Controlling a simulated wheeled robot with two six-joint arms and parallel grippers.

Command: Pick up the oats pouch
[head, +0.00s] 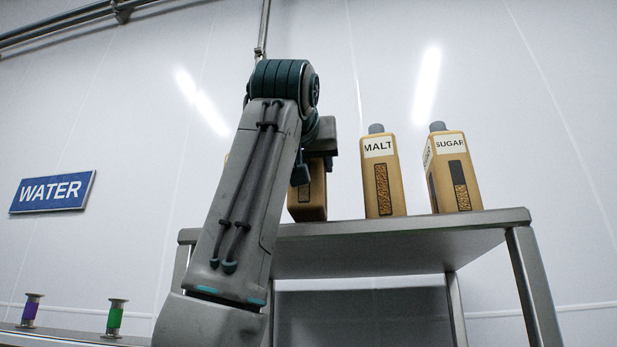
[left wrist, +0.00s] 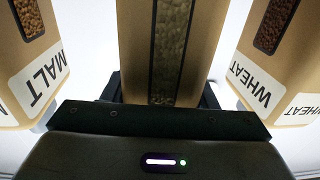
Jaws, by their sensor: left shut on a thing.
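A tan pouch with a dark see-through strip (head: 308,205) is at the shelf's left part, partly behind my left arm. My left gripper (head: 318,150) is shut on it near its top. In the left wrist view the pouch (left wrist: 172,45) stands between the fingers of my left gripper (left wrist: 160,98). Its label is hidden by the gripper, so I cannot read whether it says oats. Its base is at or close to the shelf top; I cannot tell if it touches. My right gripper is not in view.
The malt pouch (head: 382,178) and sugar pouch (head: 452,175) stand right on the metal shelf (head: 400,235). In the wrist view, malt (left wrist: 35,70) and wheat (left wrist: 262,60) flank the held pouch closely. A water sign (head: 52,191) hangs left. Purple and green spools (head: 30,310) stand lower left.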

